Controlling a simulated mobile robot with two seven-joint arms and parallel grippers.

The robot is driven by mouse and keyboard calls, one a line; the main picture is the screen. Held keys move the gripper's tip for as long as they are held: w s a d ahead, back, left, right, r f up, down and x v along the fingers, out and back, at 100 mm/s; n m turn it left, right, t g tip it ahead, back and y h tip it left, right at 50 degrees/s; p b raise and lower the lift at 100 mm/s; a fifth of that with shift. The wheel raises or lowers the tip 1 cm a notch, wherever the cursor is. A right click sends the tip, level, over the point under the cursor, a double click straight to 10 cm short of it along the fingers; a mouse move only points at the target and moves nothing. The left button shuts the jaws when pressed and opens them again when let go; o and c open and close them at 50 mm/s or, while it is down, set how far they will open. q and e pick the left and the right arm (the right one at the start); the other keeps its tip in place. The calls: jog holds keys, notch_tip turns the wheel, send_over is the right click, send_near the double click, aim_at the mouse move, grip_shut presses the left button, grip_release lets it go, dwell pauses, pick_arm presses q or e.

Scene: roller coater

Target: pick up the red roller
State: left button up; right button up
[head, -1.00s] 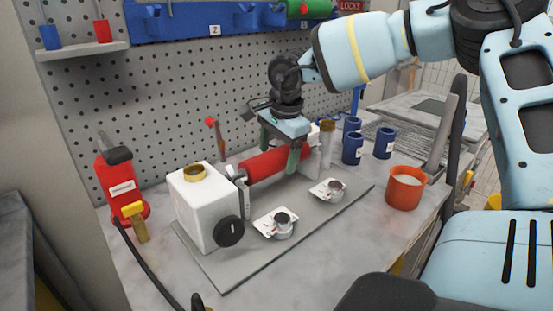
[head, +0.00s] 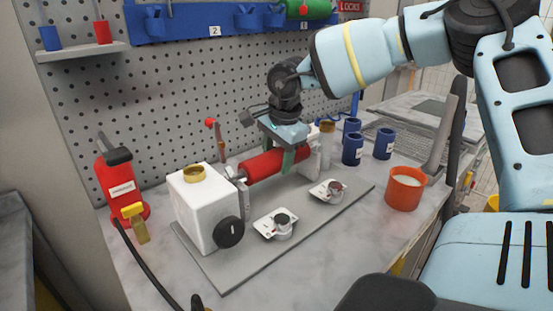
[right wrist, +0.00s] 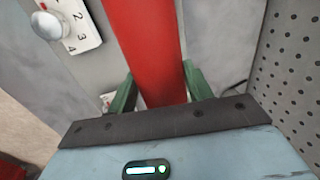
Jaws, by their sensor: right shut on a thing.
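The red roller (head: 264,166) lies level in the coater, between the white housing (head: 207,212) on the left and a light end support (head: 325,148) on the right. My right gripper (head: 288,160) reaches down from above and is shut on the roller near its right part. In the right wrist view the red roller (right wrist: 148,50) runs between the two green fingers, and the gripper (right wrist: 160,93) has one finger on each side of it. The fingertips are partly hidden by the roller. My left gripper does not show.
Two white dial plates with knobs (head: 276,224) (head: 328,191) sit on the grey base plate (head: 255,262) in front of the roller. An orange cup (head: 404,188) and blue cans (head: 352,149) stand to the right. A red extinguisher-like bottle (head: 121,190) stands at left. A pegboard wall (head: 170,90) rises behind.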

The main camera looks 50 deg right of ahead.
aim_at(277, 150)
notch_tip(277, 150, up, 10)
jog(key=shift+f, duration=0.1)
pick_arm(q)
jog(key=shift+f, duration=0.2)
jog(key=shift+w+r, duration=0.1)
pick_arm(e)
jog(key=shift+r, duration=0.25)
